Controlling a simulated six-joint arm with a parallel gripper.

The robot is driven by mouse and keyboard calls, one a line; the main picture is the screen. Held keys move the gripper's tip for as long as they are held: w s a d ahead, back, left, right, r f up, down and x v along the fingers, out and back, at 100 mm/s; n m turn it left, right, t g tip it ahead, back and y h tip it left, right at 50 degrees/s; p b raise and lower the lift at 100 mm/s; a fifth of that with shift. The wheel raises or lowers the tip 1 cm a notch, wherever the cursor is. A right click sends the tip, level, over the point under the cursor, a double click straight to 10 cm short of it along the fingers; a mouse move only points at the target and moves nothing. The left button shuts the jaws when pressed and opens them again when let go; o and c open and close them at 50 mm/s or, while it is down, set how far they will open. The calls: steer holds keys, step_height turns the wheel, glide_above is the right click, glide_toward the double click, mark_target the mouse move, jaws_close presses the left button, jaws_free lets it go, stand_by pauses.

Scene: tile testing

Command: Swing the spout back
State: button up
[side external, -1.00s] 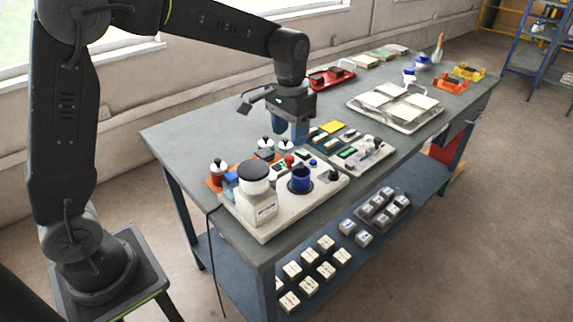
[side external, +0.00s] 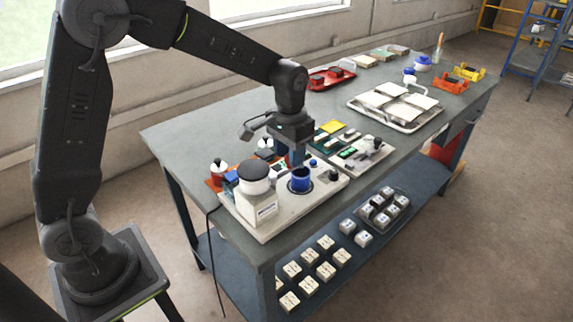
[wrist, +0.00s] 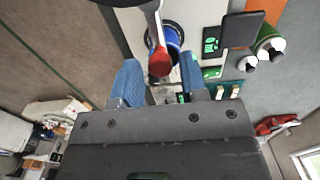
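The spout (wrist: 154,24) shows in the wrist view as a pale grey arm with a red tip (wrist: 159,63). It reaches over part of a blue cup (wrist: 174,48). In the side external view the cup (side external: 300,183) stands in the pale machine base, right of the black-topped white housing (side external: 254,190). My gripper (wrist: 161,82), with two blue fingers, is open. The red tip appears between and just beyond the fingers, with gaps on both sides; contact cannot be told. In the side external view my gripper (side external: 297,158) is low behind the cup and hides the spout.
White-capped bottles (side external: 218,170) stand left of the housing. A panel with a green display (side external: 349,153) lies to the right, and a tray of pale tiles (side external: 398,107) farther back. The bench's left part (side external: 190,130) is clear.

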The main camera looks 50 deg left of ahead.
steer(key=c, duration=0.6)
steer(key=shift+o, duration=0.2)
steer(key=shift+d, duration=0.1)
steer(key=shift+s+d, duration=0.1)
steer(key=shift+d, duration=0.65)
steer(key=shift+s+d, duration=0.3)
steer(key=shift+d, duration=0.2)
steer(key=shift+s+d, duration=0.4)
steer(key=shift+d, duration=0.1)
